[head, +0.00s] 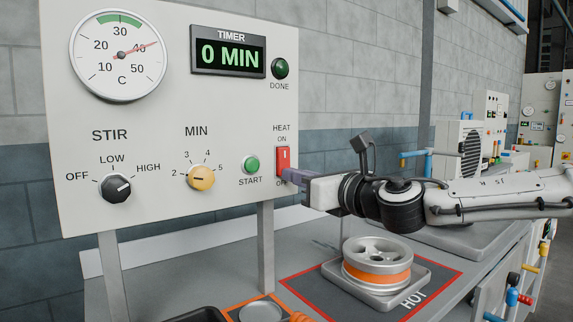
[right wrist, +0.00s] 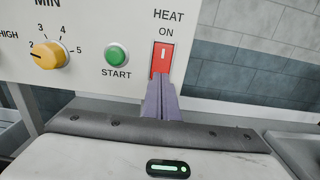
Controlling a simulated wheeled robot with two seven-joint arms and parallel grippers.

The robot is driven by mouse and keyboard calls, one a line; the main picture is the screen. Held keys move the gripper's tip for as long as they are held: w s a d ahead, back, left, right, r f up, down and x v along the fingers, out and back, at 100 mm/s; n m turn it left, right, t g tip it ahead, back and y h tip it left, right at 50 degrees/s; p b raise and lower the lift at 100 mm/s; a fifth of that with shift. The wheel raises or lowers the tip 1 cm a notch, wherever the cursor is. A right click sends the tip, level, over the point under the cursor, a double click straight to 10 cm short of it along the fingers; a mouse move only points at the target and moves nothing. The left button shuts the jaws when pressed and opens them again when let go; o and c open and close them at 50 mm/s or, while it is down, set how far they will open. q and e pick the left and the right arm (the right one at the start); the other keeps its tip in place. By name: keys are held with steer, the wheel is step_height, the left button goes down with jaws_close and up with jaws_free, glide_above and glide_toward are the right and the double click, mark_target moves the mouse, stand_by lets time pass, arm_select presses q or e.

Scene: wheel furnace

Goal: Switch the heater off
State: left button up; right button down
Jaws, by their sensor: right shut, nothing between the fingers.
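The heat switch (head: 283,160) is a red rocker on the white panel, with ON above it and OFF below. It also shows in the right wrist view (right wrist: 163,58), with a white bar mark on its upper half. My right gripper (head: 287,175) is shut and empty, its fingertips at the lower part of the switch. In the right wrist view its purple fingers (right wrist: 161,98) cover the switch's lower end and the OFF label. I cannot tell whether the tips touch the switch. My left gripper is not in view.
The panel (head: 225,120) carries a gauge (head: 120,55), a timer (head: 229,54) reading 0 MIN, a start button (head: 251,165), a yellow MIN knob (head: 200,178) and a black STIR knob (head: 116,188). A metal wheel with an orange band (head: 377,267) stands on the HOT area below my right arm.

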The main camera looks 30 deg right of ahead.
steer(key=shift+w, duration=0.15)
steer(key=s+d+p, duration=0.1)
steer(key=s, duration=1.3)
stand_by(0.7)
steer(key=shift+s, duration=0.1)
stand_by(0.4)
